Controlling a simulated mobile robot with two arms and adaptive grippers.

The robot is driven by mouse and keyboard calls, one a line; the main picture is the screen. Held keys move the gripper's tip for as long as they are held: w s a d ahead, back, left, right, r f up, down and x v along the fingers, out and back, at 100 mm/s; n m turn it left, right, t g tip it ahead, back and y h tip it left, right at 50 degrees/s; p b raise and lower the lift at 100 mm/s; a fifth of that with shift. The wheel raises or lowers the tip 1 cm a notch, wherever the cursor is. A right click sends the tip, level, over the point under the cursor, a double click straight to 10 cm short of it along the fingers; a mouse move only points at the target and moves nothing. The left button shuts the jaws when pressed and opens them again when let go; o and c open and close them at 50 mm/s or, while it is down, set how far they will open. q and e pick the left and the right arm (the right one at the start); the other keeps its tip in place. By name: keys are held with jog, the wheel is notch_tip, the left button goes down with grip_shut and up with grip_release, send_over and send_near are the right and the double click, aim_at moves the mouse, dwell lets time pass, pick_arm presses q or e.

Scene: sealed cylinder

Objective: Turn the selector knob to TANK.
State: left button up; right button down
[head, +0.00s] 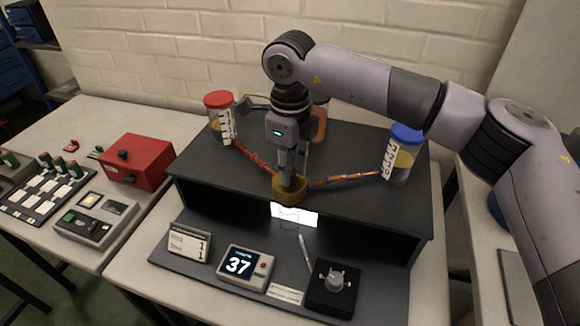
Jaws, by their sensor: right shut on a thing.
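A round brass-coloured knob (290,192) sits at the front middle of the dark bench-top housing (350,145). I take it to be the selector knob; I cannot read any TANK mark near it. My right gripper (290,180) points straight down onto this knob and is shut on it, and its fingers hide part of the knob's top. Banded orange-brown lines run from the knob to a red-capped jar (219,112) on the left and a blue-capped jar (402,160) on the right. My left gripper is not in view.
Below the knob are a lit white panel (294,215), a display reading 37 (243,266), a small sign (188,243) and a black block with a grey fitting (333,285). A red box (137,162) and a switch panel (95,218) stand on the left.

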jog(key=c, duration=1.3)
grip_release()
notch_tip(320, 180, up, 12)
jog(key=shift+r, duration=0.1)
